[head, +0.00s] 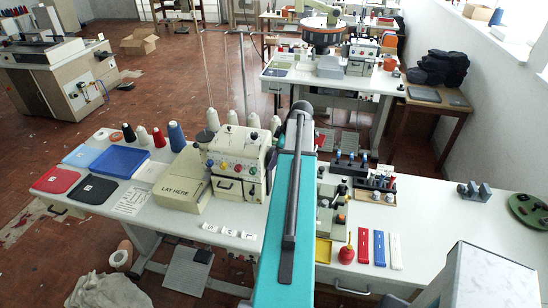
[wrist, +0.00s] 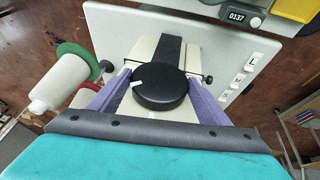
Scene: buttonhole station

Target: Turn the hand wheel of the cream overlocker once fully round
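The cream overlocker (head: 236,155) stands on the near table in the head view, with coloured knobs on its front. A round black hand wheel (wrist: 160,90) fills the middle of the wrist view, with a small white mark at its upper left. My gripper (wrist: 160,78) has its two purple fingers on opposite sides of the wheel. Both fingertips lie against its rim with no clear gap, so it looks shut on the wheel. In the head view my teal arm hides the gripper and the wheel.
A cream "LAY HERE" box (head: 183,184) stands left of the overlocker. Thread cones (head: 177,137) and a blue tray (head: 120,161) are farther left. Small label tiles (head: 229,232) lie along the front edge. A white spool (wrist: 58,82) is close to the left finger in the wrist view.

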